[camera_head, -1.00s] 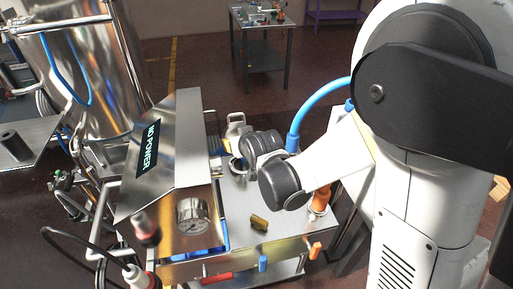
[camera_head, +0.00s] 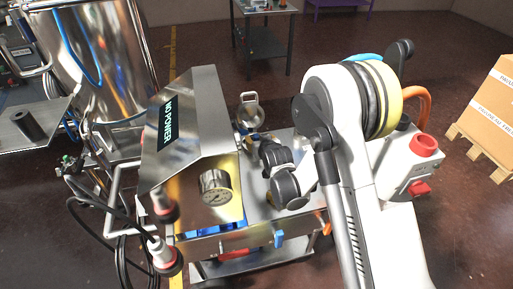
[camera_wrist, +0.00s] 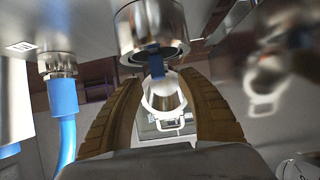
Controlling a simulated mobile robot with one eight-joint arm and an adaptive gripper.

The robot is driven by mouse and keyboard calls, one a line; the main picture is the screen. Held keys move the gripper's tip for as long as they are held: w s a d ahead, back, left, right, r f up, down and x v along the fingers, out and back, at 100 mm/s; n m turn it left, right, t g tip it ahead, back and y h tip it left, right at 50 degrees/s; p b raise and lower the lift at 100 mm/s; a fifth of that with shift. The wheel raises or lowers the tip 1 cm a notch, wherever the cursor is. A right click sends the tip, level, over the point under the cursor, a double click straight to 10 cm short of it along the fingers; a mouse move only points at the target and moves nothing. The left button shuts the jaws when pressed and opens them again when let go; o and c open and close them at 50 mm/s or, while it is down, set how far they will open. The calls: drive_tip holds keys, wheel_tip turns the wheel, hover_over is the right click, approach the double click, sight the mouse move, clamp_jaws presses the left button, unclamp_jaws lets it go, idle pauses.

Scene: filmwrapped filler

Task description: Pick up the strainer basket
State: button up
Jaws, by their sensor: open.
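A shiny metal cup-like piece with a squared loop handle, which looks like the strainer basket (camera_wrist: 163,98), shows between my fingertips in the wrist view. In the head view it seems to be the silver piece with a ring-like handle (camera_head: 250,112) at the back of the steel cart. My gripper (camera_wrist: 162,82) is open, with one tan ribbed finger on each side of the basket in the picture. I cannot tell how far beyond the tips it lies, and I see no contact. In the head view my arm's dark joints mostly hide the gripper.
A metal cylinder (camera_wrist: 152,32) hangs close above the fingertips, with a blue hose fitting (camera_wrist: 60,85) at left. A reflective panel stands at right. The machine housing marked NO POWER (camera_head: 190,120) stands left of my arm.

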sight(257, 137)
drive_tip(key=b+x, duration=0.1)
drive_tip(key=x, duration=0.3)
drive_tip(key=shift+d+f+b, duration=0.1)
drive_tip(key=shift+f+b, duration=0.15)
drive_tip(key=shift+b, duration=0.1)
drive_tip(key=shift+r, duration=0.1)
clamp_jaws()
